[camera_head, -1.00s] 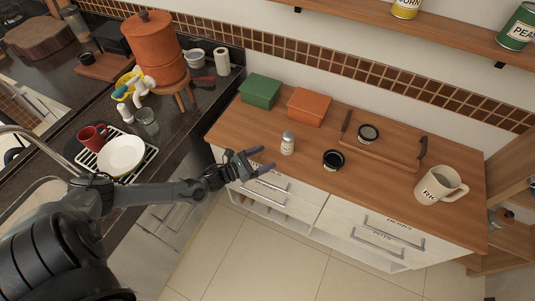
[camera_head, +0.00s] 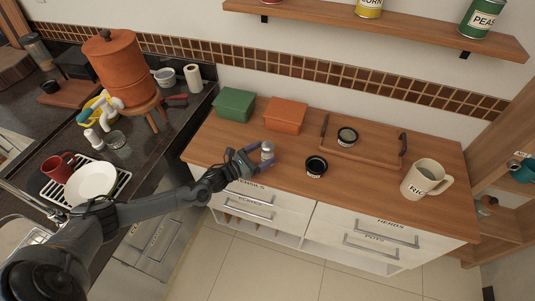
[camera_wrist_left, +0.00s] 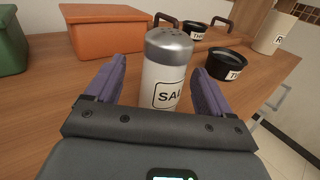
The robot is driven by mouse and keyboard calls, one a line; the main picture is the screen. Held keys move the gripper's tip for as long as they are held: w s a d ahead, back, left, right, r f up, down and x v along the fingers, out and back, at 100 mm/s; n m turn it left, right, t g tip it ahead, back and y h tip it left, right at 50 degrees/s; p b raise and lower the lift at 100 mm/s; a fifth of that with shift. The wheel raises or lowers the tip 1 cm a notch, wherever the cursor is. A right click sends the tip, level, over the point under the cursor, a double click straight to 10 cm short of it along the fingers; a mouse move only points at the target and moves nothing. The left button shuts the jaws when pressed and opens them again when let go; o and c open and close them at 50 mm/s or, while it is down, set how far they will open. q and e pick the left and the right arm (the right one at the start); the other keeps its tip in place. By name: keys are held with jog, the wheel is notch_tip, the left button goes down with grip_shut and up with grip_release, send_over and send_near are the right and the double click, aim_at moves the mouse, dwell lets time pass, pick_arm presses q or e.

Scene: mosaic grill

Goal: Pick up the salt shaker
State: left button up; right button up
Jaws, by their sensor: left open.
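The salt shaker (camera_head: 267,151) is white with a silver perforated cap and stands upright on the wooden counter. In the left wrist view the salt shaker (camera_wrist_left: 165,72) shows a partly hidden "SAL" label. My left gripper (camera_head: 255,159) reaches in from the left, low over the counter's front edge. Its two purple fingers (camera_wrist_left: 157,88) are open, one on each side of the shaker, with a gap showing on the left side. The base of the shaker is hidden behind the gripper body. My right gripper is not in view.
A green box (camera_head: 234,104) and an orange box (camera_head: 285,115) stand behind the shaker. A small black jar (camera_head: 316,166) is to its right. A wooden tray (camera_head: 375,153) holds another black jar (camera_head: 347,136). A cream jug (camera_head: 425,180) stands at the right.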

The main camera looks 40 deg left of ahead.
aim_at(271, 149)
pick_arm(q)
jog(key=shift+d+x, duration=0.1)
jog(key=shift+x, duration=0.9)
jog(key=shift+d+x, duration=0.15)
jog(key=shift+x, duration=0.85)
jog(key=shift+s+r, duration=0.1)
jog(key=shift+s, duration=0.05)
jog(key=c, duration=1.1)
jog(key=shift+r, duration=0.15)
